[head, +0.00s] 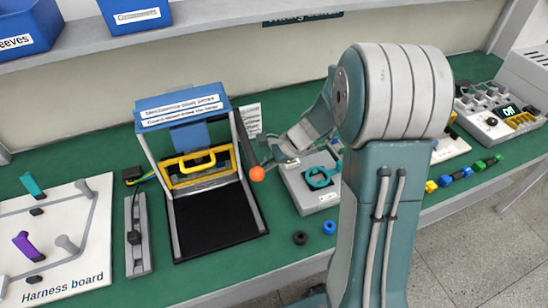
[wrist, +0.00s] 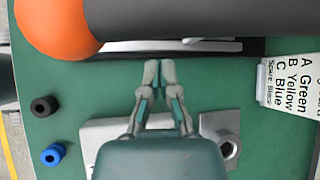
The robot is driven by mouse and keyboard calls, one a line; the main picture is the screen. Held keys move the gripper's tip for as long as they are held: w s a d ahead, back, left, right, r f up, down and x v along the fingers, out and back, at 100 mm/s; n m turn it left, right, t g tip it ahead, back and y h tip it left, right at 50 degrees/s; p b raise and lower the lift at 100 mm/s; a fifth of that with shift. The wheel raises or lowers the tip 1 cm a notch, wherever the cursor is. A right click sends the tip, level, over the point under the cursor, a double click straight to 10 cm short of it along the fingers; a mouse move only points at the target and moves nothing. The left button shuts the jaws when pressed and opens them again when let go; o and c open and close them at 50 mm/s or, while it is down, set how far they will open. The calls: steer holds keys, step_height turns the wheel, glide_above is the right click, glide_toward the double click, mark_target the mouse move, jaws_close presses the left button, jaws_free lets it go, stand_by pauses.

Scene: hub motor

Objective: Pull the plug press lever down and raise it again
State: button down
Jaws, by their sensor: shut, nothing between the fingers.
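The plug press (head: 187,107) has a blue head, a yellow guard frame (head: 195,166) and a black base, and stands on the green bench. Its dark lever (head: 244,142) runs from the top right of the head toward the front and ends in an orange ball (head: 257,174). In the wrist view the lever (wrist: 190,18) crosses the top, with the orange ball (wrist: 60,25) at upper left. My gripper (head: 266,163) is just right of the lever near the ball. Its fingertips (wrist: 160,66) are together and empty, below the lever in the wrist view; contact is not visible.
Black (head: 300,238) and blue (head: 329,227) rings lie in front. A lettered card (wrist: 287,87) is at right in the wrist view. A harness board (head: 60,240) is at left.

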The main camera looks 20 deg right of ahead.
steer(key=a+r, duration=0.1)
steer(key=r, duration=0.1)
steer(key=s+a+r, duration=0.1)
steer(key=shift+a+r, duration=0.2)
steer(key=shift+r, duration=0.15)
steer(key=shift+d, duration=0.65)
step_height(320, 180, up, 14)
steer(key=m+g, duration=0.2)
steer(key=g, duration=0.3)
glide_above(256, 162)
steer(key=w+d, duration=0.1)
steer(key=w, duration=0.3)
steer(key=shift+d+r, duration=0.1)
steer(key=shift+r, duration=0.1)
steer(key=shift+w, duration=0.1)
